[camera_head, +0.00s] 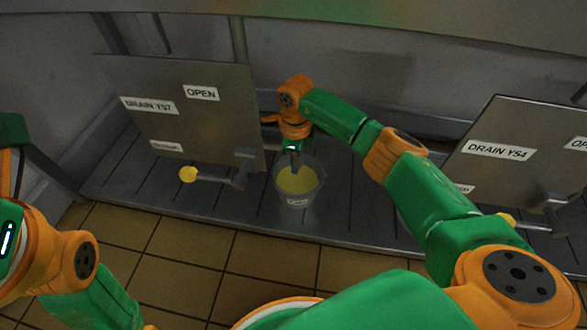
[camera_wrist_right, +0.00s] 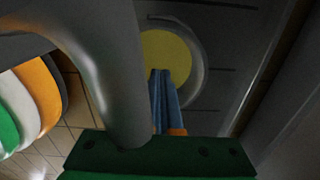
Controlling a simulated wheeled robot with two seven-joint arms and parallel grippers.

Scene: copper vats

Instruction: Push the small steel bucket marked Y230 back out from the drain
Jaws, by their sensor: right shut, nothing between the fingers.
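The small steel bucket (camera_head: 299,201) stands upright on the dark ledge, right of the drain Y57 panel. It holds something yellow, and the label on its front is too small to read. My right gripper (camera_head: 295,168) points down at the bucket's far side, its fingers over or inside the rim; I cannot tell whether they touch it. In the right wrist view the shut fingers (camera_wrist_right: 161,75) show in front of the bucket's yellow contents (camera_wrist_right: 168,58), with nothing between them. My left gripper is out of view; only part of that arm shows at the left.
The drain Y57 panel (camera_head: 190,110) has a lever with a yellow knob (camera_head: 188,174) left of the bucket. The drain Y54 panel (camera_head: 510,150) stands at the right, with another lever. Tan floor tiles (camera_head: 180,255) lie clear in front of the ledge (camera_head: 130,190).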

